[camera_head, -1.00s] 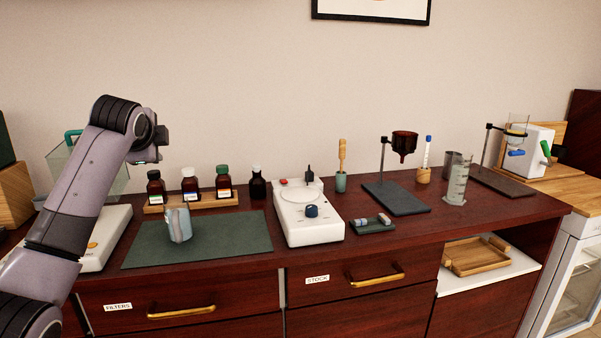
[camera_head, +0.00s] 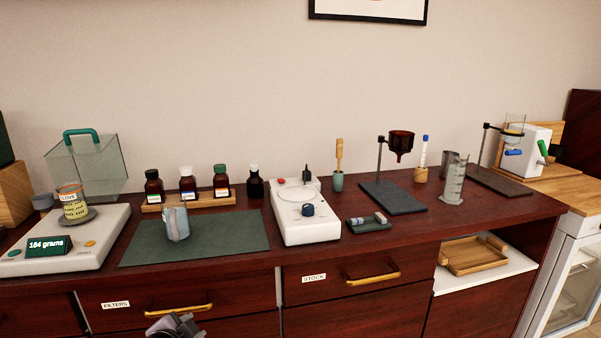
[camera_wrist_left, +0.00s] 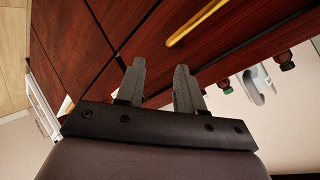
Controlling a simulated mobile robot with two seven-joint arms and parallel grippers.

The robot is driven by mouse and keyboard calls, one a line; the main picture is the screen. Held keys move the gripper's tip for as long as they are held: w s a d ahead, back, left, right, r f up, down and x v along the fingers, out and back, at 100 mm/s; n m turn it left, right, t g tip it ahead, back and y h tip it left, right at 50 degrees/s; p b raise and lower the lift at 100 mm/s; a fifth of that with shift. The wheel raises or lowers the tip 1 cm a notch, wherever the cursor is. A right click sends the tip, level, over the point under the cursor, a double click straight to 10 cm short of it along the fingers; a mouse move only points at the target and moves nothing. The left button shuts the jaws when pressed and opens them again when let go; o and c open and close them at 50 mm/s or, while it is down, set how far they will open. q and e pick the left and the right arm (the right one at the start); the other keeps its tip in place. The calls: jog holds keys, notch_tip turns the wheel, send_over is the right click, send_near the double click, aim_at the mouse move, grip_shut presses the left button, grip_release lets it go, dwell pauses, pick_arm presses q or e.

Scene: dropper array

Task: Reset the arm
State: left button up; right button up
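My left gripper (camera_head: 175,326) is low in front of the FILTERS drawer, at the bottom edge of the head view, with only its tip end showing there. In the left wrist view its two grey fingers (camera_wrist_left: 160,88) stand apart with nothing between them. The dark red bench front and a brass drawer handle (camera_wrist_left: 197,22) show beyond the fingers. My right gripper is in neither view.
A scale (camera_head: 105,255) reading 184 grams bears a labelled jar (camera_head: 74,204). A light blue container (camera_head: 176,224) stands on the green mat (camera_head: 235,238). Bottles, a white stirrer-like device (camera_head: 310,230) and funnel stands fill the rest. Drawer handles (camera_head: 180,311) jut from the front.

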pick_arm(q)
jog(key=s+d+f+n+h, duration=0.1)
jog(key=s+f+n, duration=0.2)
jog(key=s, duration=1.1)
jog(key=s+d+f+n, duration=0.2)
jog(key=s+f+n, duration=0.2)
jog(key=s+f, duration=0.5)
jog(key=s, duration=0.6)
jog(key=shift+n+g+h, duration=0.3)
jog(key=shift+g+h, duration=0.1)
jog(key=shift+s+f, duration=0.1)
jog(key=shift+s, duration=0.05)
